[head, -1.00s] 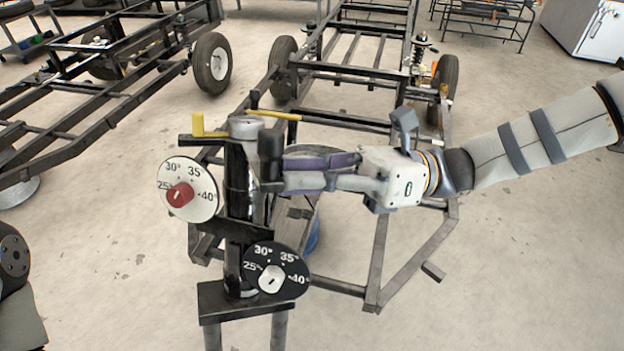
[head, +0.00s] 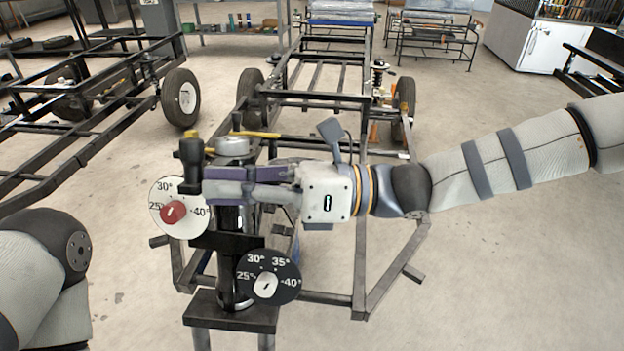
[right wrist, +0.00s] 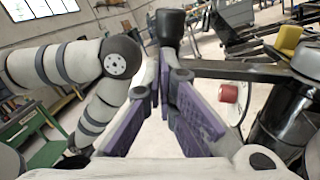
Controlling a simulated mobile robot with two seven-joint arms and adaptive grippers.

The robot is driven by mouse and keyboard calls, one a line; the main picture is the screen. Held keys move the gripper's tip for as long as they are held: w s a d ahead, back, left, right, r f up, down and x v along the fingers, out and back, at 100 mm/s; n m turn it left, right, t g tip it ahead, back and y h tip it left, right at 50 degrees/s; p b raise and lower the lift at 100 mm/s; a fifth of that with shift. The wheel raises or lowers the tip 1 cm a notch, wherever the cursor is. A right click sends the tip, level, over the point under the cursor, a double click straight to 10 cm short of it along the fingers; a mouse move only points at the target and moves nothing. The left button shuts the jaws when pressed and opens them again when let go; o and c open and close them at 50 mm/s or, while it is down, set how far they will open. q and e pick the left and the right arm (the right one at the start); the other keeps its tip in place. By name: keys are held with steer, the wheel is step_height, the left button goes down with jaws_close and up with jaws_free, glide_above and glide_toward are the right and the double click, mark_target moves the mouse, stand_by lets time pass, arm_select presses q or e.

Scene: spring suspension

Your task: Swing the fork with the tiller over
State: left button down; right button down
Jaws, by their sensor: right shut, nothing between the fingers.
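The tiller is a dark bar (right wrist: 235,70) on top of a black steering column (head: 231,262). Its upright black grip (head: 190,158) stands at the front left of the column's silver cap (head: 232,146). My right gripper (head: 206,186) reaches in from the right across the column. It is shut and empty, its purple fingers (right wrist: 193,115) lying against or close beside the grip; contact is not certain. The fork is hidden or not clearly told apart below. My left gripper is out of view; only my left arm shows.
A white angle dial with a red knob (head: 173,212) and a black dial with a pale knob (head: 266,285) sit close below my gripper. A yellow-ended stop (right wrist: 288,38) is near the column top. The chassis frame (head: 391,270) lies behind; open floor is at right.

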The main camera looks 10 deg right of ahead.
steer(key=shift+a+r, duration=0.1)
steer(key=shift+a, duration=0.6)
steer(key=shift+d, duration=0.1)
